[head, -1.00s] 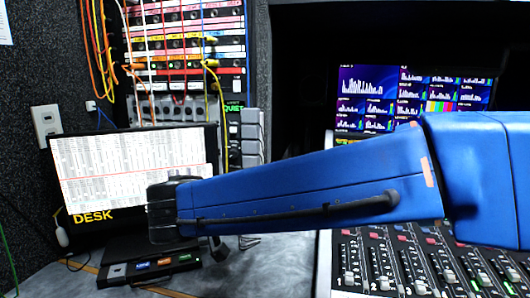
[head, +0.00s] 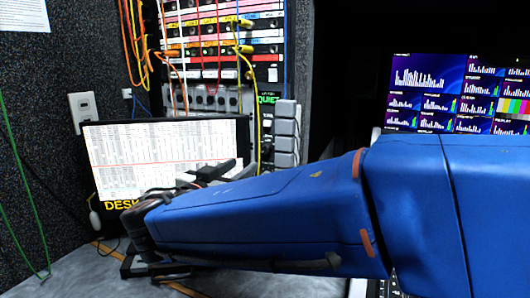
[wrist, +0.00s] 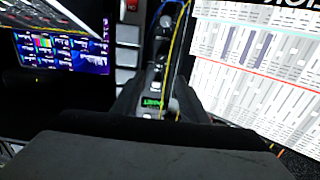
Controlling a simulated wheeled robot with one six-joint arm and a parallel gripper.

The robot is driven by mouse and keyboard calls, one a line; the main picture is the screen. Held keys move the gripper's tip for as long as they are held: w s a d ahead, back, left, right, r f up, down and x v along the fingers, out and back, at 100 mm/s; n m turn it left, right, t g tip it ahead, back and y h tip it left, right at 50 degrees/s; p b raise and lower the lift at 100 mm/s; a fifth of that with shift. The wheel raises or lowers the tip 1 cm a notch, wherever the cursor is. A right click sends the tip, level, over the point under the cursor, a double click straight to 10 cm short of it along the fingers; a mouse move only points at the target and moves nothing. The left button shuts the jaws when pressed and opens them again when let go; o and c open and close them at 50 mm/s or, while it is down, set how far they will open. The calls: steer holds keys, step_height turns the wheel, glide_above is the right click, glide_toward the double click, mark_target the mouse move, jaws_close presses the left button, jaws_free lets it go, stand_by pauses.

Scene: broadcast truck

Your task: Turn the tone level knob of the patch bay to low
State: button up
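The patch bay (head: 204,48) is the rack of pink, yellow, red and white rows in the upper middle of the head view, with cables plugged in. A grey panel (head: 180,97) with several dark round knobs sits at its lower part. I cannot tell which knob is the tone level knob, and no label or setting is readable. My gripper (head: 222,172) is in front of the desk monitor, below and apart from the knob panel. In the wrist view a narrow knobbed panel (wrist: 160,60) shows ahead, tilted.
The desk monitor (head: 165,140) stands close behind my gripper. A green QUIET sign (head: 268,98) and stacked grey boxes (head: 286,130) are right of the panel. Orange and yellow cables (head: 135,40) hang left and across the rack. A bright multi-picture screen (head: 455,92) is at the right.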

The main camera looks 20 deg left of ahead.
mark_target(265, 150)
steer(key=w, duration=0.9)
steer(key=w+d, duration=0.1)
steer(key=w, duration=0.3)
steer(key=shift+w, duration=0.25)
jaws_close()
